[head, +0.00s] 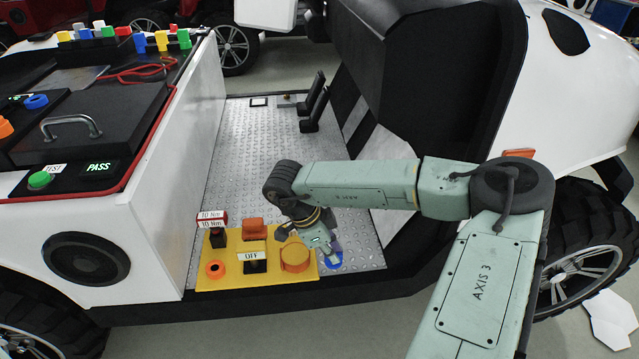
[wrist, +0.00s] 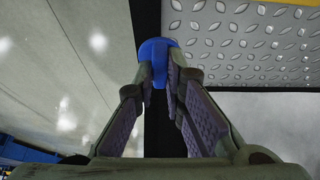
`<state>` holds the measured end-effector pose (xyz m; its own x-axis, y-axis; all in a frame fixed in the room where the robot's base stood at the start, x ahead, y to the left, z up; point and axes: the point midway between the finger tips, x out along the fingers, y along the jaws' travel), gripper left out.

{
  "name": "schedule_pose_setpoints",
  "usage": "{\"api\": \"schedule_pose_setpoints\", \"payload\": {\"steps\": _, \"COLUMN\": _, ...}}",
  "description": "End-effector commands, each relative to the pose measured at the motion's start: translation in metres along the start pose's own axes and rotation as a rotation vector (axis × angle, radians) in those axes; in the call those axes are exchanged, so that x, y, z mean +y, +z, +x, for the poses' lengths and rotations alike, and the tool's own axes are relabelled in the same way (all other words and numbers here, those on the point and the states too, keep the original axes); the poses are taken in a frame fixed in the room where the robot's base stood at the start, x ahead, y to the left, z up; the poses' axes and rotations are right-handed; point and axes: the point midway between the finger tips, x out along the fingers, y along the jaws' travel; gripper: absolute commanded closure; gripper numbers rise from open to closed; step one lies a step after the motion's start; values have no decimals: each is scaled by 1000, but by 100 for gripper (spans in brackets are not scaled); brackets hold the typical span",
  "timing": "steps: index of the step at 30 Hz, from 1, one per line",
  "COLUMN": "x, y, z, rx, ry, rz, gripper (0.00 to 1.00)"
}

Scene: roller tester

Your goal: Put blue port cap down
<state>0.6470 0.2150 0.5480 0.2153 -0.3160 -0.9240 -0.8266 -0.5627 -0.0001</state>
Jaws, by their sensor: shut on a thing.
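The blue port cap (wrist: 158,47) is a round blue piece between my fingertips in the wrist view. In the head view the blue port cap (head: 332,261) shows at the right end of the yellow panel, by the front edge of the metal floor. My gripper (head: 331,252) points down onto it, and its fingers (wrist: 160,75) are shut on it. The fingers hide part of the cap. I cannot tell whether the cap touches the floor plate.
The yellow panel (head: 228,276) with an OFF sign, knobs and an orange ring lies just left of my gripper. The patterned metal floor (head: 250,150) behind is mostly clear. A black sill edge (head: 300,299) runs along the front. Another blue ring (head: 36,101) sits on the bench at left.

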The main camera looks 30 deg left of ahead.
Motion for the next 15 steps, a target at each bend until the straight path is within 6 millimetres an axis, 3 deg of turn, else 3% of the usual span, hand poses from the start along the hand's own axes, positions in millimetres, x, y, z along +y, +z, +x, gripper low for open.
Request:
{"api": "schedule_pose_setpoints", "payload": {"steps": 9, "x": -75, "y": -34, "z": 22, "rx": 0, "ry": 2, "rz": 8, "gripper": 100}}
{"api": "schedule_pose_setpoints", "payload": {"steps": 15, "x": -111, "y": -49, "z": 33, "rx": 0, "ry": 1, "rz": 4, "gripper": 100}}
